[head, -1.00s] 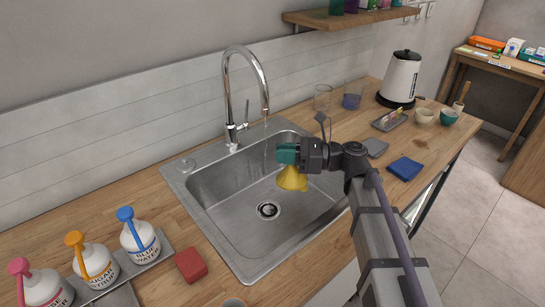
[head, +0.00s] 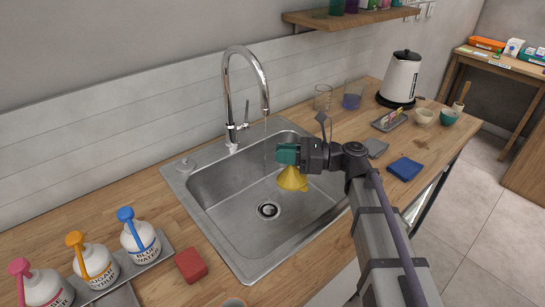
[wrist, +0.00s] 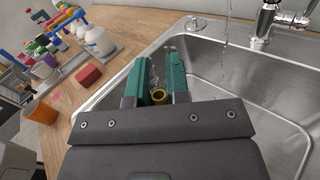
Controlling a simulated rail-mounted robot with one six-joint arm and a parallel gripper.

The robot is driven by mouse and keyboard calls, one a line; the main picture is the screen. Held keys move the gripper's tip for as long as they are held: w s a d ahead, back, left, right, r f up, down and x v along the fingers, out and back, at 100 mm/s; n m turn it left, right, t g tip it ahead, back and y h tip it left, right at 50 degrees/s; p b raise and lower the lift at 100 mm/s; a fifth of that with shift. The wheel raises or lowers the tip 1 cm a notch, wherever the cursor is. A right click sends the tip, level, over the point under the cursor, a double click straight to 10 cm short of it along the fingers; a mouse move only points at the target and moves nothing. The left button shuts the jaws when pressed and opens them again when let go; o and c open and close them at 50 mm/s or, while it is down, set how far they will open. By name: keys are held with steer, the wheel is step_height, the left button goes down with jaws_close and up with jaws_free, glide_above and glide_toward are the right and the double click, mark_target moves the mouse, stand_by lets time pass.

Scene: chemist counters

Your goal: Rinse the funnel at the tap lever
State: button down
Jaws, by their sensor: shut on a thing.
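The yellow funnel (head: 292,179) hangs wide end down over the steel sink basin. My gripper (head: 288,154) is shut on it, its green fingers on either side of the funnel's upper end.
The sink (head: 228,233) is set in the wooden counter. Several labelled bottles (head: 140,237) and a red sponge (head: 191,265) are at the left. A blue cloth (head: 405,168), glass beakers (head: 353,94) and a white kettle (head: 401,76) are at the right. The basin's left side is clear.

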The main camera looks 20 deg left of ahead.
mark_target(297, 181)
steer(key=s+d+r+p, duration=0.1)
steer(key=r, duration=0.1)
steer(key=s+d+r+p, duration=0.1)
steer(key=d+p, duration=0.1)
steer(key=shift+s+d+r, duration=0.2)
steer(key=shift+r, duration=0.15)
steer(key=shift+s+d+r+p, duration=0.1)
steer(key=shift+s+d+p, duration=0.05)
steer(key=shift+d+p, duration=0.2)
steer(key=shift+r, duration=0.1)
